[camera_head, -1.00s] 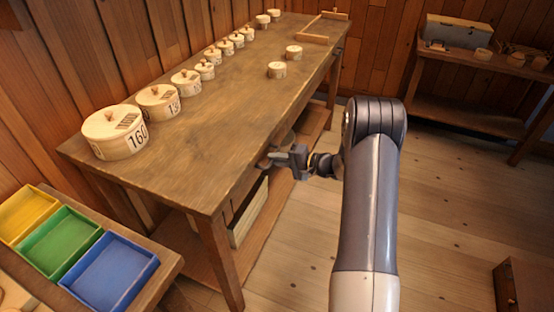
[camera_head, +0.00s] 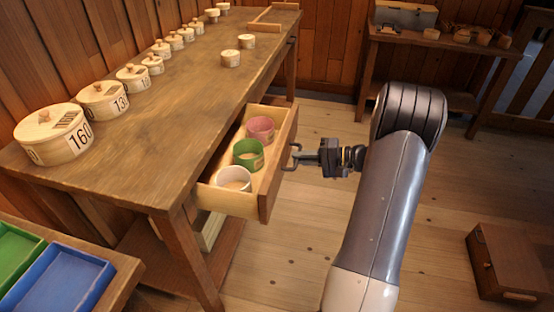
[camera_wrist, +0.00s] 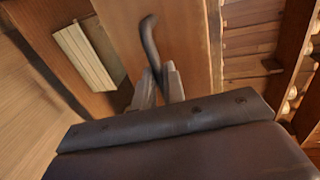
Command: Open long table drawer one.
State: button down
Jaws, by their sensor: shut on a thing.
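The long table (camera_head: 150,125) runs along the left wall, and its near drawer (camera_head: 277,165) is pulled well out on the right side. In the drawer are a white cup (camera_head: 233,179), a green cup (camera_head: 248,155) and a pink cup (camera_head: 261,130). My gripper (camera_head: 303,158) is at the drawer front, shut on the dark drawer handle (camera_head: 293,157). In the wrist view the handle (camera_wrist: 149,40) passes between my gripper's fingertips (camera_wrist: 160,82), its lower end hidden by them.
Several numbered round lidded boxes (camera_head: 54,134) line the table's back edge. Blue (camera_head: 66,282) and green trays sit at the near left. A brown wooden box (camera_head: 509,262) stands on the floor at right. A workbench (camera_head: 440,43) is at the back. Floor beside the drawer is clear.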

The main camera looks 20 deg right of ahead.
jog(key=f+b+v, duration=0.1)
jog(key=v, duration=0.6)
jog(key=shift+s+d+f, duration=0.2)
jog(key=shift+d+f, duration=0.05)
jog(key=shift+f, duration=0.05)
jog(key=c, duration=1.5)
grip_release()
jog(key=v, duration=1)
jog(key=shift+s+d+p, duration=0.2)
jog(key=shift+d+p, duration=0.15)
jog(key=shift+p, duration=0.1)
jog(key=shift+r, duration=0.15)
